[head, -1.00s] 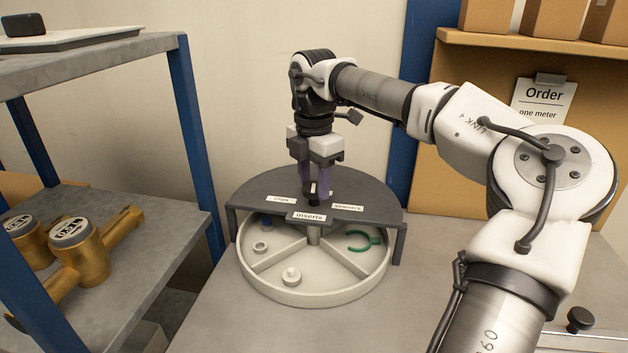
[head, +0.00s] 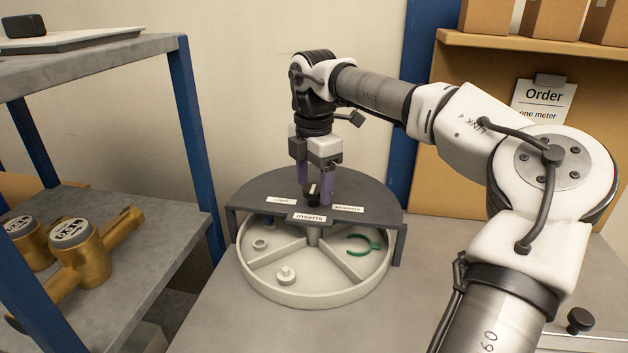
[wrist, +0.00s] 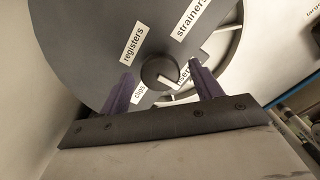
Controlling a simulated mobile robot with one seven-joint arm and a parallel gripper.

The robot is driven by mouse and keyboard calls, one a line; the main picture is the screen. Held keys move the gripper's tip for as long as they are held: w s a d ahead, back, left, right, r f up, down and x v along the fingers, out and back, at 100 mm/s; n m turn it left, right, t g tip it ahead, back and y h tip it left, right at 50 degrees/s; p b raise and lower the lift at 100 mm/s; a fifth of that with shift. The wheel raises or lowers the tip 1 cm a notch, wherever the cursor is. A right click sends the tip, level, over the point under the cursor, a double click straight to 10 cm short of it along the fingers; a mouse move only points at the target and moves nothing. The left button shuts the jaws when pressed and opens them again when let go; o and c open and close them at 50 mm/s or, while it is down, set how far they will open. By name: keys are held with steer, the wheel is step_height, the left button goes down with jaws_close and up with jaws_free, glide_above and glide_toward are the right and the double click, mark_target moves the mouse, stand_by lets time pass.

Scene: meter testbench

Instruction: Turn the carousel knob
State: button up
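The carousel has a round white tray (head: 318,298) with dividers under a dark grey cover (head: 250,192). The black knob (head: 313,197) stands on the cover, behind the "inserts" label, with a white pointer mark. It also shows in the wrist view as a dark disc (wrist: 160,72). My gripper (head: 315,200) points down over the knob, its purple fingers apart on either side of it. In the wrist view my gripper (wrist: 162,80) shows a clear gap between the fingers, and neither finger clearly touches the knob.
The tray's open front holds small white parts (head: 286,275) and a green ring-shaped part (head: 364,243). A shelf with brass meters (head: 80,255) stands at the left. An order sheet (head: 543,105) hangs at the right. The bench right of the carousel is mostly clear.

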mark_target(314, 187)
step_height(314, 187, up, 14)
steer(key=shift+p, duration=0.45)
steer(key=shift+f, duration=0.15)
